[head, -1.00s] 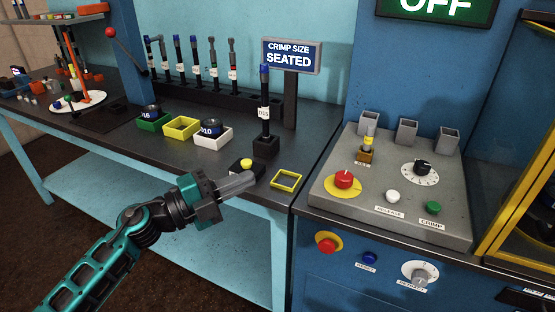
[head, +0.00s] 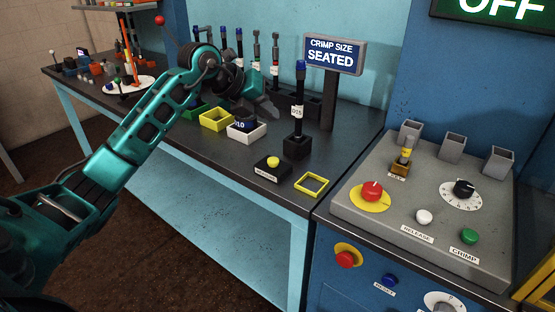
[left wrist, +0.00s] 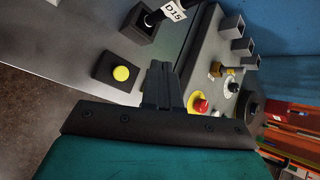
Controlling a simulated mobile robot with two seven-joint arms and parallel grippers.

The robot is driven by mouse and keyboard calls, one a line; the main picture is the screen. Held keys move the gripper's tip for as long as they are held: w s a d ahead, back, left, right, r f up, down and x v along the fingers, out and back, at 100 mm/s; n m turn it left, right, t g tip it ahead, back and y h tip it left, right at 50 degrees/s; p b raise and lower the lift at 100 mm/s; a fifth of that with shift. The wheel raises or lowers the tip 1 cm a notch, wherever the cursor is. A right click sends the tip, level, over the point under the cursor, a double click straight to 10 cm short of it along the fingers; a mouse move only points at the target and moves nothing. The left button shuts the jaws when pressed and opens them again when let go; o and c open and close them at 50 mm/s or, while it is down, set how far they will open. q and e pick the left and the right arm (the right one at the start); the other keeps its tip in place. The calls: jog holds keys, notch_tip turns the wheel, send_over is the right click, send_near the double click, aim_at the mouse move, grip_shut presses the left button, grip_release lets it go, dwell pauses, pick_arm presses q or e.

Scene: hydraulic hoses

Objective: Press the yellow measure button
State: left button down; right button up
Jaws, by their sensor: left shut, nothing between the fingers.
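The yellow button (head: 273,160) sits on a small black box near the front edge of the dark bench, with a label on its front. It also shows in the left wrist view (left wrist: 121,73), to the left of the fingers. My left gripper (head: 271,108) is shut and empty. In the head view its fingertips show above and behind the button, in front of the tool rack, apart from the button. In the left wrist view the closed fingers (left wrist: 160,82) show beside the button's box. My right gripper is in neither current view.
A dark upright piece marked D15 (head: 298,115) stands in a black block behind the button. A yellow square frame (head: 311,185) lies to its right. White (head: 247,133) and yellow (head: 216,119) trays stand behind left. A sign (head: 333,54) reads "CRIMP SIZE SEATED". The grey control panel (head: 400,215) is at right.

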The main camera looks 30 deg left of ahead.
pick_arm(q)
jog(key=b, duration=0.4)
send_over(269, 161)
notch_tip(269, 161, down, 5)
jog(key=shift+r, duration=0.15)
notch_tip(269, 161, down, 2)
jog(key=shift+f+b, duration=0.1)
jog(key=shift+b, duration=0.9)
jog(key=shift+w+f+b, duration=0.1)
jog(key=shift+f+b, duration=0.45)
jog(key=shift+f, duration=0.45)
pick_arm(e)
jog(key=shift+y, duration=0.4)
jog(key=shift+w+a+f, duration=0.25)
jog(key=shift+a+f, duration=0.15)
jog(key=shift+f, duration=0.2)
jog(key=shift+w+a+f, duration=0.2)
jog(key=shift+a+f, duration=0.15)
jog(key=shift+f, duration=0.25)
jog(key=shift+w+a+f, duration=0.25)
jog(key=shift+a+f, duration=0.15)
jog(key=shift+f, duration=0.2)
jog(key=shift+s+f, duration=0.15)
jog(key=shift+s, duration=0.05)
jog(key=shift+w, duration=0.25)
pick_arm(q)
jog(key=shift+f, duration=0.1)
pick_arm(e)
jog(key=shift+d, duration=0.1)
